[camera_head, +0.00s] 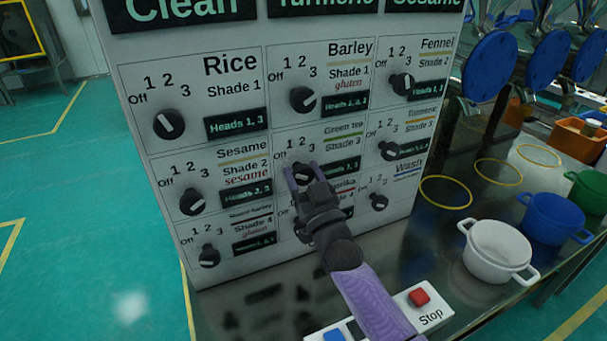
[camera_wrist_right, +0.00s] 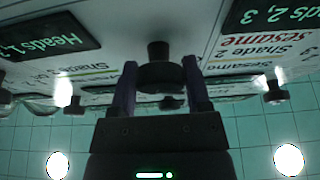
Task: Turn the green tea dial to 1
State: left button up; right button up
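The green tea dial (camera_head: 303,172) is a black round knob on the white control panel, below and left of the "Green tea Shade 3" label. A firm grip does not show. My left gripper is not in view.
Neighbouring dials sit close by: barley (camera_head: 303,99) above, sesame (camera_head: 192,201) left, turmeric (camera_head: 389,150) right; one below is partly hidden by my gripper. White (camera_head: 497,250) and blue (camera_head: 553,217) pots stand right.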

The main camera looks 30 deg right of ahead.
jog(key=c, duration=0.6)
jog(key=shift+m+h, duration=0.4)
jog(key=shift+m, duration=0.1)
jog(key=m+h+p, duration=0.1)
jog(key=m, duration=0.1)
jog(key=m+h+p, duration=0.1)
jog(key=m, duration=0.2)
jog(key=shift+r+g, duration=0.1)
jog(key=shift+g, duration=0.3)
jog(key=shift+m+g+h+p, duration=0.6)
jog(key=shift+m+h+p, duration=0.45)
jog(key=shift+m, duration=1.35)
jog(key=shift+m+h, duration=0.25)
jog(key=shift+m, duration=0.15)
jog(key=shift+f, duration=0.2)
jog(key=o, duration=1.3)
